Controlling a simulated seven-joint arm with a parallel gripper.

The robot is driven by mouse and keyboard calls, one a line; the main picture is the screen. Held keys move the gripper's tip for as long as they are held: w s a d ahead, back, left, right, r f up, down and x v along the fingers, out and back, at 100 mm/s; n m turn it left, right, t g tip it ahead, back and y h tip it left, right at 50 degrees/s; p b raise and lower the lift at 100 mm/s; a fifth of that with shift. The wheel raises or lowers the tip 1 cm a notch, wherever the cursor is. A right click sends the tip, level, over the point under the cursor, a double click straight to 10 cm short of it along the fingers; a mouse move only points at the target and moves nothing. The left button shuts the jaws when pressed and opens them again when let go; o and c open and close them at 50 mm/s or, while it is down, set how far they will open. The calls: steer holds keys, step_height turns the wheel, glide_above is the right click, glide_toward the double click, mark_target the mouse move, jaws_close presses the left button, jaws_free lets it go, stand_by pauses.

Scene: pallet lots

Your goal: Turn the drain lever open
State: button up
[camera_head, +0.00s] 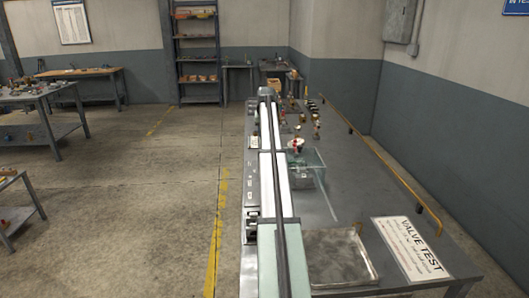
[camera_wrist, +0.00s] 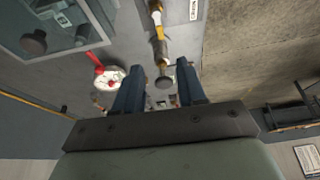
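In the wrist view my gripper (camera_wrist: 160,75) shows two blue fingers standing apart with nothing held between them. A stem with yellow, white and dark bands and a dark round end (camera_wrist: 163,82) shows beyond and between the fingertips; I cannot tell whether they touch. A red handle (camera_wrist: 95,61) on a round white fitting (camera_wrist: 110,77) lies to the left of the left finger. In the head view a red-and-white fitting (camera_head: 296,144) stands on the bench (camera_head: 345,190). I cannot tell for certain which part is the drain lever. My gripper is not clearly visible in the head view.
A clear box (camera_head: 310,160) stands beside the red-and-white fitting. Several small valves (camera_head: 300,115) stand farther back. A metal tray (camera_head: 338,258) and a VALVE TEST sign (camera_head: 410,248) lie at the near end. A yellow rail (camera_head: 385,165) runs along the right edge.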

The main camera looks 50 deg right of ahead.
steer(key=x, duration=1.3)
steer(key=shift+f, duration=0.25)
jaws_close()
